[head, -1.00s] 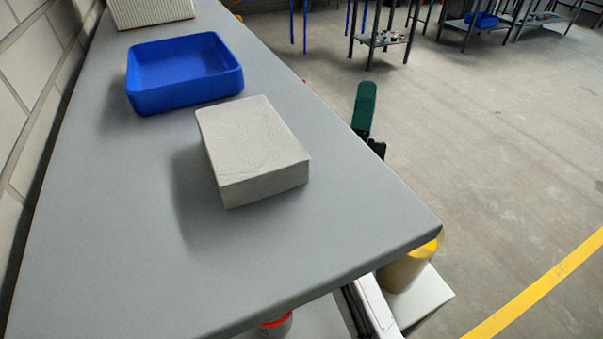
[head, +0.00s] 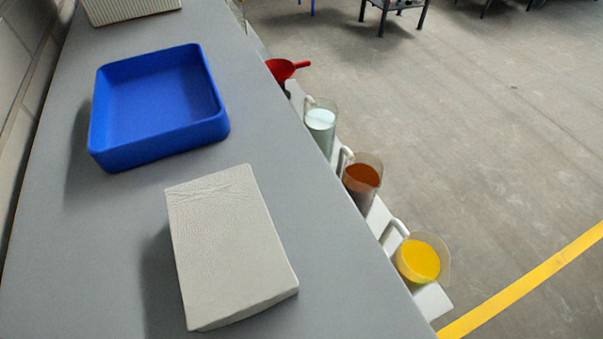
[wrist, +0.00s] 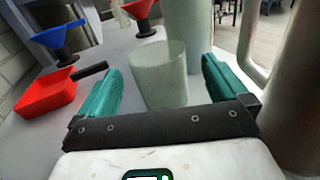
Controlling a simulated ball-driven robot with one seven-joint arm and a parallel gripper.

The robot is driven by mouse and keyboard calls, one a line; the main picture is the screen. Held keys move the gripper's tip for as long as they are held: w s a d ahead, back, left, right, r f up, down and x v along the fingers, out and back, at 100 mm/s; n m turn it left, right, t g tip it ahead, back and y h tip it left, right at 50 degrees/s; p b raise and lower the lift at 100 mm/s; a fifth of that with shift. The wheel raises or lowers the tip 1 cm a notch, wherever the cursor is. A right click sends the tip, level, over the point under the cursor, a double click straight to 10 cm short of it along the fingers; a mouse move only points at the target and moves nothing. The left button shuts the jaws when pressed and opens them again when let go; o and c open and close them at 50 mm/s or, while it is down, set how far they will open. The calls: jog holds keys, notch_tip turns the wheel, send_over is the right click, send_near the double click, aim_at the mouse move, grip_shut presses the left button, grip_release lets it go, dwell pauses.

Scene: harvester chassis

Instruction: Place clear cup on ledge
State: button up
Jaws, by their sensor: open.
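In the wrist view my gripper (wrist: 160,88) is open, with one green finger on each side of a clear cup (wrist: 160,72). The cup is upright, see-through and looks empty. It appears between or just beyond the fingertips; I cannot tell whether either finger touches it. The cup and gripper are not visible in the head view. A narrow white ledge (head: 432,302) shows low along the right side of the grey bench and carries several jugs. I cannot tell whether this is the ledge of the task.
The grey bench (head: 300,230) holds a blue tray (head: 160,90) and a pale block (head: 230,250). Jugs with yellow (head: 420,260), brown (head: 362,180) and white (head: 321,125) contents line the ledge. A large jug (wrist: 295,100) stands close right of my gripper; a red tray (wrist: 45,92) lies left.

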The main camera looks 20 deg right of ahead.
jog(key=x, duration=0.7)
jog(key=shift+a+f+p, duration=0.2)
jog(key=shift+f+p, duration=0.05)
jog(key=shift+p, duration=0.1)
jog(key=c, duration=1.1)
